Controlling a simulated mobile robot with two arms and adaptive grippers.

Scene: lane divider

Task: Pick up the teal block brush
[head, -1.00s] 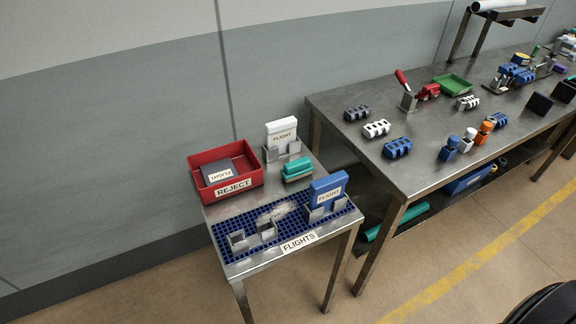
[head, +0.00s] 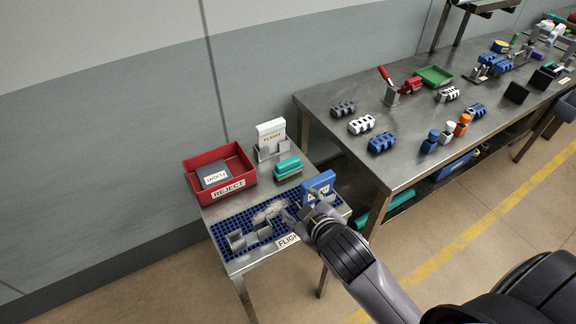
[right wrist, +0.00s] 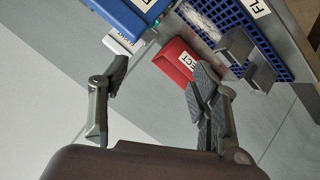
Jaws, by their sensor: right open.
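The teal block brush (head: 288,168) lies on the small steel table, between the red reject bin and the blue flight box. My right gripper (head: 302,208) is over the table's front part, beside the blue box and nearer the camera than the brush. It is open and empty, its two fingers (right wrist: 157,82) spread apart in the right wrist view. In that view the brush is mostly hidden behind the blue box, with only a sliver of teal perhaps showing. My left gripper is not in view.
The blue flight box (head: 318,184) stands on the blue grid mat (head: 222,226) with metal holders (head: 262,230). The red reject bin (head: 220,190) is left of the brush; a white flight box (head: 270,134) stands behind it. A larger workbench (head: 400,122) is at right.

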